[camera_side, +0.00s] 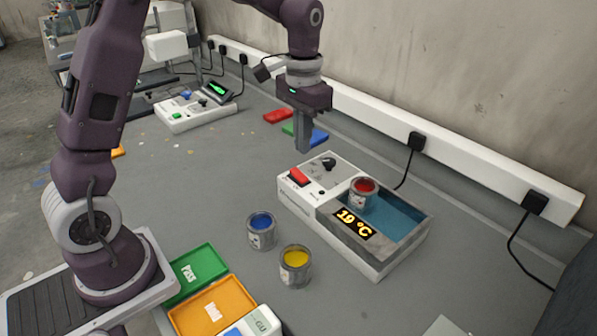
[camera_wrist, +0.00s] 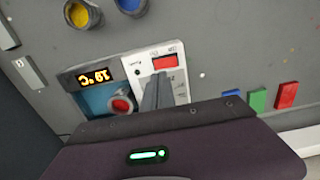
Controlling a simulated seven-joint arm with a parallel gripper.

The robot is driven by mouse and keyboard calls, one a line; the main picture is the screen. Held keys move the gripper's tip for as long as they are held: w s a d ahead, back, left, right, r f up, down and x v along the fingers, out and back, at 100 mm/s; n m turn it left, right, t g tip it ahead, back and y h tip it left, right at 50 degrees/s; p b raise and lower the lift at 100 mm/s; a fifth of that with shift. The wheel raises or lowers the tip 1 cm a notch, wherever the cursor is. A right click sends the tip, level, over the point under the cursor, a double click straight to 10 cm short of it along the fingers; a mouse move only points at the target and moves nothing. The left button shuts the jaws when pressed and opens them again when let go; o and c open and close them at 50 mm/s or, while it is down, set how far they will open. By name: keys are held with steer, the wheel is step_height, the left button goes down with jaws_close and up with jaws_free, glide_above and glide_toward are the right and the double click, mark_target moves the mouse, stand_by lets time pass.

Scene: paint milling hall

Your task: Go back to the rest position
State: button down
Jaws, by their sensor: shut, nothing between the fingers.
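My gripper (camera_side: 304,148) is shut and empty. In the side view it hangs, fingers down, above the bench behind the water bath. In the wrist view my gripper (camera_wrist: 153,108) shows over the control panel of the bath. The water bath (camera_side: 372,268) is a white box with a red switch (camera_side: 298,177), a black knob (camera_side: 329,163) and a display reading 19 °C (camera_side: 352,224). A can of red paint (camera_side: 363,194) stands in its blue basin. Cans of blue paint (camera_side: 261,234) and yellow paint (camera_side: 295,268) stand on the bench in front of the bath.
Green (camera_side: 197,273) and orange (camera_side: 213,307) trays lie at the front left. Red (camera_side: 278,116) and blue (camera_side: 319,137) blocks lie near the wall, a green one partly hidden. A white device (camera_side: 195,113) stands at the back left. A power strip (camera_side: 460,143) runs along the wall. The bench middle is clear.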

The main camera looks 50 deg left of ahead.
steer(key=shift+r, duration=0.25)
